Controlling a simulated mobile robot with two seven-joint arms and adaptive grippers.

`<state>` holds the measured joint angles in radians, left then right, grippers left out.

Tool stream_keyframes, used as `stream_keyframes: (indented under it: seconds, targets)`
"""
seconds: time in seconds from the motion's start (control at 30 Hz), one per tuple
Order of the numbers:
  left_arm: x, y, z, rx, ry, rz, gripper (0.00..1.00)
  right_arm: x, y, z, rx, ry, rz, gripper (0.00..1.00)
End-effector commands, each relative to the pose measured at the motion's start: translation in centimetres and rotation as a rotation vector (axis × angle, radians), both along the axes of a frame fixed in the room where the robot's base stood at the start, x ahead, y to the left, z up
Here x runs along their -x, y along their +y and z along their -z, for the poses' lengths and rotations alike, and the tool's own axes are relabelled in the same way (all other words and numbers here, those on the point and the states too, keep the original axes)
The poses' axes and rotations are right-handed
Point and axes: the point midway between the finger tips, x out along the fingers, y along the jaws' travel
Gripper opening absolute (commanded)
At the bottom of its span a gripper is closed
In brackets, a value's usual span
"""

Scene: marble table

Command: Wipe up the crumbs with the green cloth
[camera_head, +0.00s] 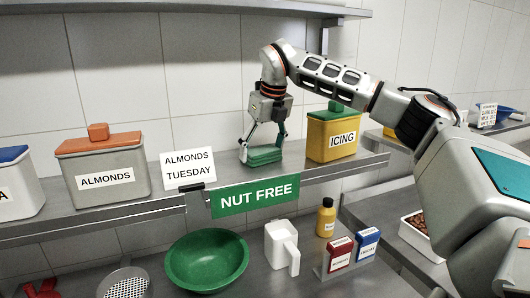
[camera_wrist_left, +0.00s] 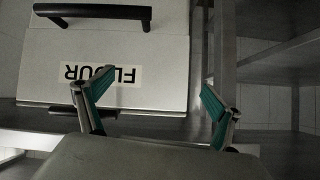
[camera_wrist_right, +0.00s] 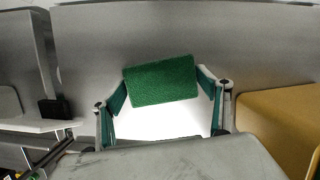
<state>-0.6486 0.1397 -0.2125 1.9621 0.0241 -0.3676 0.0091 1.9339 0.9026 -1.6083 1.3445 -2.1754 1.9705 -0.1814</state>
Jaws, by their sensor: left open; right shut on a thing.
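The green cloth (camera_head: 264,155) looks like a thick folded pad at the shelf surface, between the almonds card and the icing tub. My right gripper (camera_head: 263,138) reaches down from above and is shut on it. In the right wrist view the cloth (camera_wrist_right: 160,80) sits between the two fingers (camera_wrist_right: 162,92). I cannot tell whether it touches the shelf. No crumbs can be made out in any view. My left gripper (camera_wrist_left: 145,100) shows only in the left wrist view, open and empty, in front of a pale container labelled FLOUR (camera_wrist_left: 170,45).
The shelf (camera_head: 330,172) also holds a yellow ICING tub (camera_head: 332,143) right of the cloth, an ALMONDS TUESDAY card (camera_head: 188,170) and a grey ALMONDS bin (camera_head: 104,177) to the left. A NUT FREE sign (camera_head: 255,195) hangs below. A green bowl (camera_head: 207,260) and white scoop (camera_head: 282,247) stand lower down.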

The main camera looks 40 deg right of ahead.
Motion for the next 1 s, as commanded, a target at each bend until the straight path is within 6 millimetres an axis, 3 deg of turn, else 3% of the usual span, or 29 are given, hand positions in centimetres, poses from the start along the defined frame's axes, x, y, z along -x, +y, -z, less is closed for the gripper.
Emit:
stream_keyframes:
  seconds: [0.27, 0.63, 1.0]
  targets:
    - [0.0, 0.0, 0.1, 0.000, 0.001, 0.000, 0.93, -0.9, -0.3, 0.3, 0.002, 0.005, 0.000, 0.51]
    - [0.0, 0.0, 0.1, 0.000, 0.001, 0.000, 0.93, -3.5, -0.9, 0.2, 0.003, 0.005, 0.001, 0.51]
    - [0.0, 0.0, 0.1, 0.000, 0.001, 0.000, 0.93, -3.8, -1.0, 0.1, 0.002, 0.005, 0.000, 0.51]
